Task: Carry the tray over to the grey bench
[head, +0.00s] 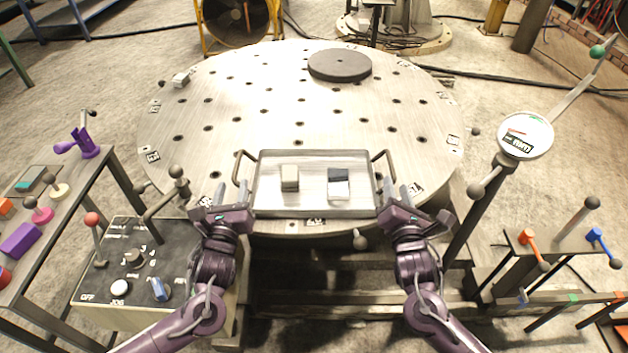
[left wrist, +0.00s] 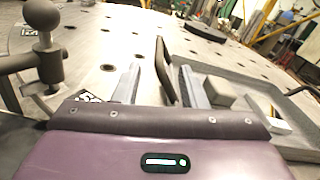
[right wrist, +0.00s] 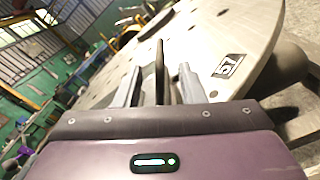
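The tray (head: 312,207) is a shallow grey metal tray lying flat on the round steel table. It holds a beige block (head: 290,178) and a white-and-dark block (head: 338,183). My left gripper (head: 218,191) is open just beside the tray's left handle (head: 238,168); in the left wrist view that handle (left wrist: 163,70) stands between the spread fingers, with gaps. My right gripper (head: 402,192) is open by the right handle (head: 388,165); in the right wrist view the handle (right wrist: 159,72) shows between its spread fingers. I cannot tell which surface is the grey bench.
The round table (head: 270,105) has many holes, a dark disc (head: 340,65) and a small block (head: 181,79). A control box (head: 130,262) stands front left, beside a side table of coloured parts (head: 45,225). A dial gauge (head: 525,135) on a post and a lever stand (head: 560,245) are right.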

